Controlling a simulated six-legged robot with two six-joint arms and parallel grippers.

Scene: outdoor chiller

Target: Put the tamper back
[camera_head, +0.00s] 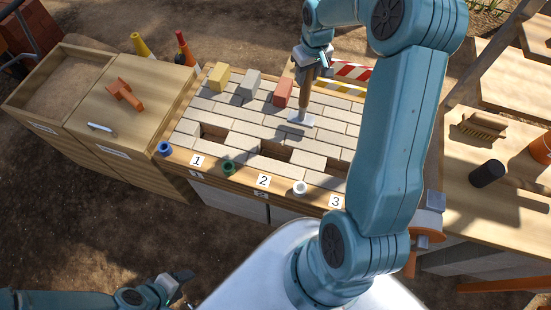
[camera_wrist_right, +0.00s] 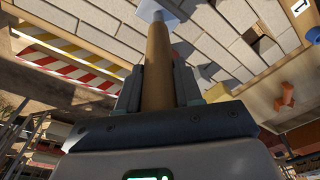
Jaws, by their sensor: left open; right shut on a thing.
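The tamper has a wooden handle (camera_wrist_right: 157,70) and a flat grey square plate (camera_head: 301,118). My right gripper (camera_head: 313,64) is shut on the handle and holds the tamper roughly upright, plate down, over the paved bench top (camera_head: 190,126). I cannot tell whether the plate touches the pavers. In the right wrist view the handle runs between the two dark fingers, with the plate (camera_wrist_right: 157,12) at the top edge. My left gripper (camera_head: 182,281) is open and empty at the bottom left, low and away from the bench.
Yellow (camera_head: 216,77), grey (camera_head: 250,84) and red (camera_head: 283,92) blocks stand along the bench's back. Gaps open in the paving near labels 1, 2 and 3. A red-white striped strip (camera_head: 350,71) lies behind. The right table (camera_head: 515,205) holds a brush (camera_head: 484,125) and black cylinder (camera_head: 487,173).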

